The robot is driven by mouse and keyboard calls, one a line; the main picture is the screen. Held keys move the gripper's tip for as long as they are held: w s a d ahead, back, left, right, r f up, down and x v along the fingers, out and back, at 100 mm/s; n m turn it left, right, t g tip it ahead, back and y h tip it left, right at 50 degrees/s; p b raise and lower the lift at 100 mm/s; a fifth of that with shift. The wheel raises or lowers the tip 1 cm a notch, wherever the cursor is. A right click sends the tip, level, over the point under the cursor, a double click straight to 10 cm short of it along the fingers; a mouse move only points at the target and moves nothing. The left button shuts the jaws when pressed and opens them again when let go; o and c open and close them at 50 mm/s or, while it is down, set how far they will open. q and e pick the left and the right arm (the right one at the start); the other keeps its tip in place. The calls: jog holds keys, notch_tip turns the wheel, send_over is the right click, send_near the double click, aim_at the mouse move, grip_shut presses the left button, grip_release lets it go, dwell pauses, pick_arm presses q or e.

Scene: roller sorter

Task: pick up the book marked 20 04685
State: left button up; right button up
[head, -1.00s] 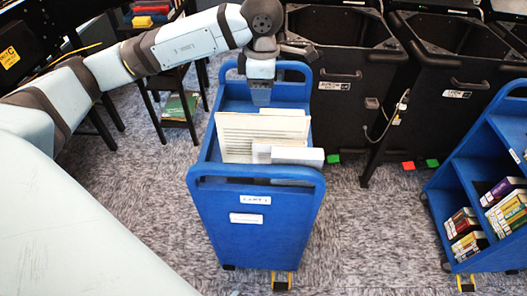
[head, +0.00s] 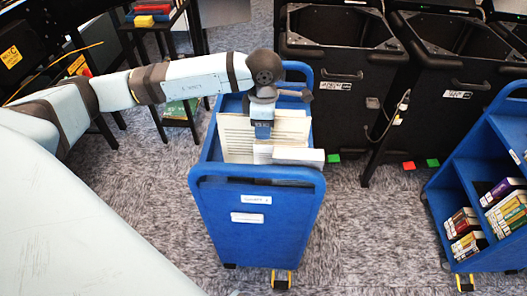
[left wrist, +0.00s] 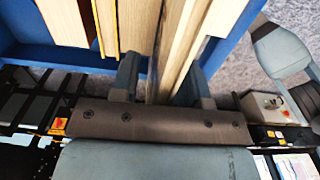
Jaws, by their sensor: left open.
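My left gripper (head: 263,132) points down among these books. In the left wrist view the open fingers of my left gripper (left wrist: 160,78) stand on either side of upright books (left wrist: 172,45), whose page edges run between them. Whether the fingers touch them I cannot tell. My right gripper is out of view.
Other books (left wrist: 105,25) stand left of the fingers in the wrist view. Black bins (head: 335,85) stand behind the cart. A second blue cart (head: 450,195) with books is at the right. Grey carpet lies open between the carts.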

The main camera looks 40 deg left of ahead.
pick_arm(q)
grip_shut()
jog(key=shift+r, duration=0.1)
